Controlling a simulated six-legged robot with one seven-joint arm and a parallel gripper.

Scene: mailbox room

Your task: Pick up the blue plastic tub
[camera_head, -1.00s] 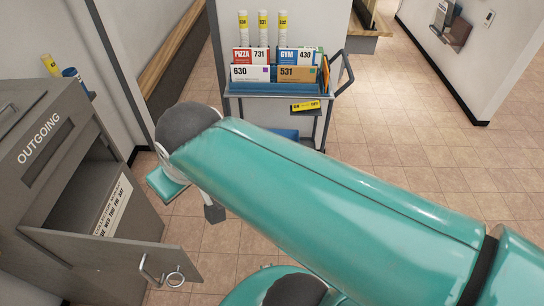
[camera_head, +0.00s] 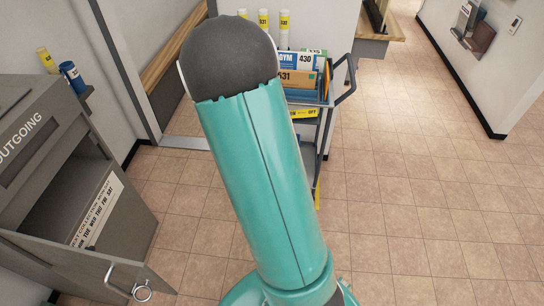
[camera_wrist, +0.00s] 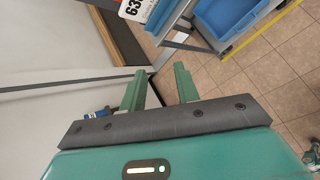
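The blue plastic tub (camera_wrist: 228,14) shows at the top right of the wrist view, on the lower level of the cart (camera_wrist: 190,38). Its upper part is cut off by the frame edge. In the head view my arm covers the place where the tub stands. My gripper (camera_wrist: 159,86) has its two green fingers apart with nothing between them. It is to the left of and apart from the tub in the wrist view. In the head view the gripper is hidden behind my arm.
The cart's handle (camera_head: 346,78) and upper load of parcels (camera_head: 300,62) and tubes show beside my arm. The grey outgoing mailbox (camera_head: 60,170) stands left with its door (camera_head: 85,262) open. Tiled floor (camera_head: 400,190) is free at right.

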